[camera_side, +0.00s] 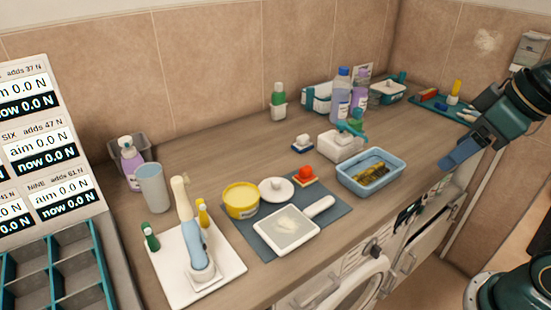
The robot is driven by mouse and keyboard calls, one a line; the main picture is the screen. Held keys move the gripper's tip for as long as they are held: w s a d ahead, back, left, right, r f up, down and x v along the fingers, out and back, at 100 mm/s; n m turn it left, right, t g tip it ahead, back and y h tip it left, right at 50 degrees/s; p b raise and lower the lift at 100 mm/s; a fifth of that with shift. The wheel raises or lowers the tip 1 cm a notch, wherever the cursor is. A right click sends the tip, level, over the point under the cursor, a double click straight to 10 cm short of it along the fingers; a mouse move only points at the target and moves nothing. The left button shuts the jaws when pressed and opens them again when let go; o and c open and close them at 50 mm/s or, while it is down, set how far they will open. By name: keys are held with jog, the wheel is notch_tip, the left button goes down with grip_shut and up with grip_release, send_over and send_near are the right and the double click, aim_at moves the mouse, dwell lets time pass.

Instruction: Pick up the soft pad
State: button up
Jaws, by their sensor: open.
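I cannot tell for sure which thing is the soft pad. A flat white square piece with a handle (287,232) lies on a dark grey mat (262,244), with a pale patch on its face. A small red-orange piece (305,173) sits on a thin pale block at the mat's back edge. A yellow and dark piece (369,174) lies in a light blue basin (394,186). My gripper (458,156) is at the right, beyond the counter's front edge, open and apart from all of these. Its blue fingers point down to the left.
A white tray (223,252) holds a tall brush (190,231) and small bottles. A grey cup (151,187), bottles and a white box (339,147) stand farther back. Bare counter lies behind the mat.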

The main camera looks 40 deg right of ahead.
jog(key=w+a+r+n+g+y, duration=0.15)
jog(key=w+n, duration=0.25)
jog(key=w, duration=0.4)
jog(key=n+g+y, duration=0.3)
jog(key=n+g, duration=0.1)
jog(key=n, duration=0.9)
send_over(307, 167)
jog(key=d, duration=0.5)
notch_tip(307, 167, down, 10)
jog(key=shift+w+f, duration=0.1)
jog(key=shift+f, duration=0.1)
jog(key=shift+h, duration=0.25)
jog(key=shift+x, duration=4.25)
jog(key=shift+a, duration=0.1)
jog(key=shift+x, duration=2.55)
